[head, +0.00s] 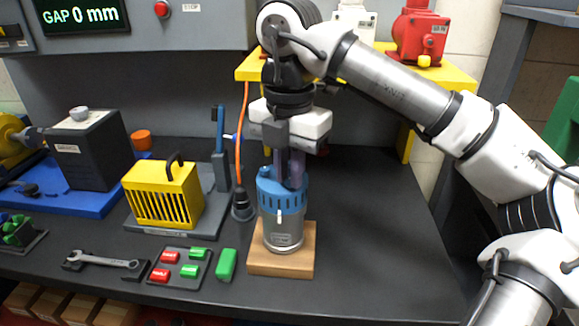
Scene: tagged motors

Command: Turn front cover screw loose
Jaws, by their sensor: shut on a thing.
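A motor stands upright on a wooden block (262,263), with a silver body (282,236) and a blue front cover (268,200) on top. My gripper (289,182) points straight down over it, its fingers reaching the top of the cover. The fingers are close together and shut on a small part there. The fingertips hide that part, so I cannot make out the front cover screw itself or how far it is turned.
A yellow slotted box (163,195) stands left of the motor, beside an upright dark post (220,160). An orange cable (240,135) hangs between. In front lie a wrench (105,262), a panel of red and green tags (180,265) and a green block (226,265). The bench right of the motor is clear.

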